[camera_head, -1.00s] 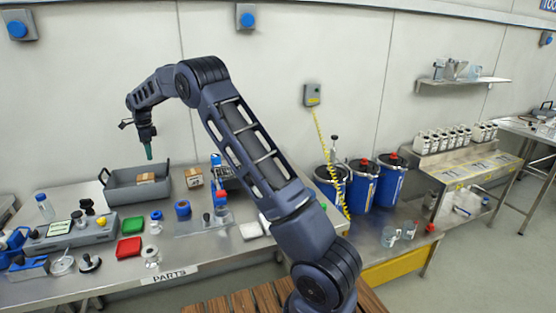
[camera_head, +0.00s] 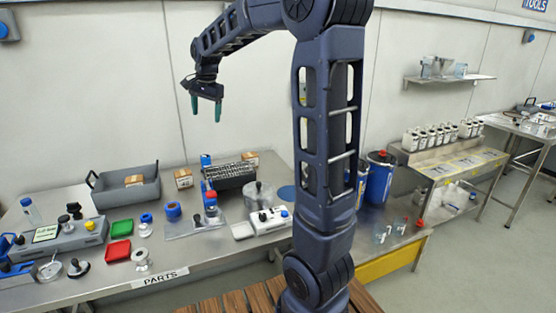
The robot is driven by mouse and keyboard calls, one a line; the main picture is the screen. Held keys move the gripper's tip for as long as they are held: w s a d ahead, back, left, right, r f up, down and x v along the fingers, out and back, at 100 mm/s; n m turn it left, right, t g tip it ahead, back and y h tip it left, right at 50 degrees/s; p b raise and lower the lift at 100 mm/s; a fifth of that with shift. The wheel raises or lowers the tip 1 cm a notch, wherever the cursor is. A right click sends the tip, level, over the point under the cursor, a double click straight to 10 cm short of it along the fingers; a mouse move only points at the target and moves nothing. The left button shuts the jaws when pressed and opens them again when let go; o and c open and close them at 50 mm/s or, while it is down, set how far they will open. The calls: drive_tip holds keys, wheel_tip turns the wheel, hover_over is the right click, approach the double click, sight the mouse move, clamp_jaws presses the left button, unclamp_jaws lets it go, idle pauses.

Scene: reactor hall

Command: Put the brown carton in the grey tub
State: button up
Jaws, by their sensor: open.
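The grey tub (camera_head: 125,198) stands at the back left of the steel table, open at the top. One small brown carton (camera_head: 134,181) is inside it. A second brown carton (camera_head: 183,179) stands on the table just right of the tub, apart from it. A third brown carton (camera_head: 250,158) shows behind a dark rack, its lower part hidden. My gripper (camera_head: 207,108) is open and empty, with teal fingertips pointing down. It hangs high in front of the wall, well above the table, and in the picture lies above and right of the second carton.
Blue bottles and rolls, a white block (camera_head: 270,220), red and green trays (camera_head: 118,250) and a grey control box (camera_head: 66,238) crowd the front and left. My arm hides part of the right side.

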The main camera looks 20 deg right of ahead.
drive_tip(key=s+d+n+t, duration=0.1)
drive_tip(key=s+d+n, duration=0.1)
drive_tip(key=s+d, duration=0.45)
drive_tip(key=s+d+n, duration=0.2)
drive_tip(key=s+d, duration=0.1)
drive_tip(key=s, duration=0.7)
drive_tip(key=s+d+f+n, duration=0.2)
drive_tip(key=s+f, duration=0.1)
drive_tip(key=s, duration=0.4)
drive_tip(key=s+d+f+n+t+h, duration=0.1)
drive_tip(key=s+d+f+n, duration=0.1)
drive_tip(key=s+f, duration=0.2)
drive_tip(key=s, duration=0.3)
drive_tip(key=shift+s+d+n, duration=0.35)
drive_tip(key=shift+s+n, duration=0.05)
